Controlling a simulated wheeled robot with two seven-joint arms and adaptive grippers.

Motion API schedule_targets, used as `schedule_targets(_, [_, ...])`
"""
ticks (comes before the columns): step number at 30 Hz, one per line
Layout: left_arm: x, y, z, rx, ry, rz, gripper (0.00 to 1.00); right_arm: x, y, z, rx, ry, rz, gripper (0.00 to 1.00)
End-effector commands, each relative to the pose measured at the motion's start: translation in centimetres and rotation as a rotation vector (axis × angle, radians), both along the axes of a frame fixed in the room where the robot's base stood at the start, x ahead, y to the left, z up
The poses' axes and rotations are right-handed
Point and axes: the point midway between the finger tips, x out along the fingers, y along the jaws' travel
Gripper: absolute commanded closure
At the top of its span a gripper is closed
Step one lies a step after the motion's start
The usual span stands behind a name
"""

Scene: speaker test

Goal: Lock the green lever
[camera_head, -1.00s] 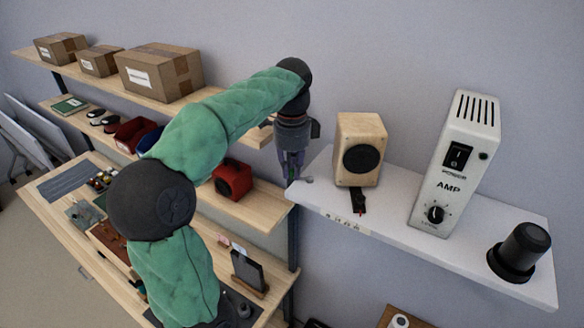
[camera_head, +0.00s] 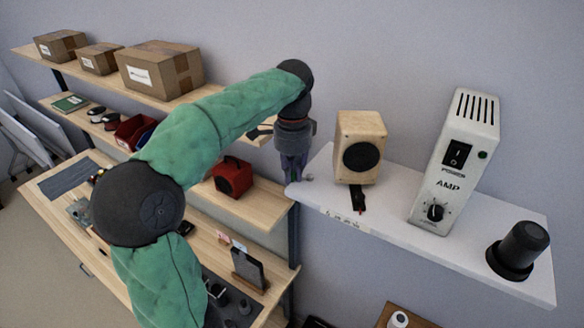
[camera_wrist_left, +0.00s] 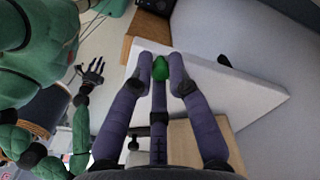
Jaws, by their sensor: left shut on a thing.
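The green lever (camera_wrist_left: 160,70) shows in the left wrist view as a small green piece between my fingertips. It is at the end of the white shelf (camera_head: 400,235), which also shows in the left wrist view (camera_wrist_left: 250,98). My left gripper (camera_wrist_left: 160,75) is shut on the green lever. In the head view my left gripper (camera_head: 293,178) points down at the shelf's left end and hides the lever. My right gripper (camera_wrist_left: 92,72) is small at the left of the wrist view, away from the lever; its opening is unclear.
A wooden speaker (camera_head: 347,140) stands on the shelf right of my left gripper. A white AMP unit (camera_head: 455,185) with a lit green light and a black cylinder (camera_head: 520,250) stand farther right. Wooden shelves with boxes (camera_head: 160,68) are at left.

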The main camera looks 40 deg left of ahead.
Motion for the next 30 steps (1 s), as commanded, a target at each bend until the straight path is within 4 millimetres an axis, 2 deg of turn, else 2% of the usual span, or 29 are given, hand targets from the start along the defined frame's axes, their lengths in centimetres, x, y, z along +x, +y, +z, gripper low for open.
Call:
schedule_targets(18, [-0.9, -2.3, -0.1, 0.001, 0.004, 0.547, 1.0, 0.0, 0.0, 0.5, 0.0, 0.0, 0.0, 0.56])
schedule_targets(30, [-0.9, -3.1, -0.2, 0.001, 0.004, 0.732, 1.0, 0.0, 0.0, 0.7, 0.0, 0.0, 0.0, 0.56])
